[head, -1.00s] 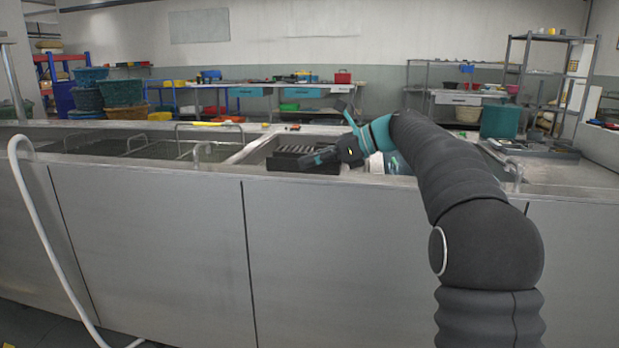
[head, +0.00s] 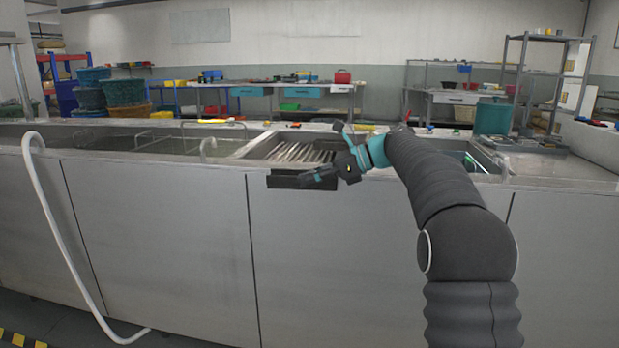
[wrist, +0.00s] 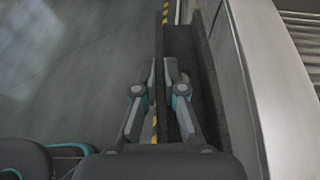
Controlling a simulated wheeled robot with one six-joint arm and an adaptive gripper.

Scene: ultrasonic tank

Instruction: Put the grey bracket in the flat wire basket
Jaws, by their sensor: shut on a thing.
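The grey bracket (head: 285,183) is a long dark channel-shaped piece. It is held level in front of the tank's front wall, just below the rim. My gripper (head: 312,177) is shut on it from the right in the head view. In the wrist view my fingertips (wrist: 164,72) are close together at the left wall of the bracket (wrist: 189,50), which lies outside the tank rim above the floor. Wire basket handles (head: 208,143) rise from the tank's left part. I cannot tell which basket is the flat one; the baskets' floors are hidden by the rim.
The steel tank rim (head: 225,165) runs between the bracket and the basins. A ribbed grate (head: 300,152) lies in the middle compartment, right behind the bracket. A white hose (head: 45,210) hangs over the left front. Tools lie along the back ledge.

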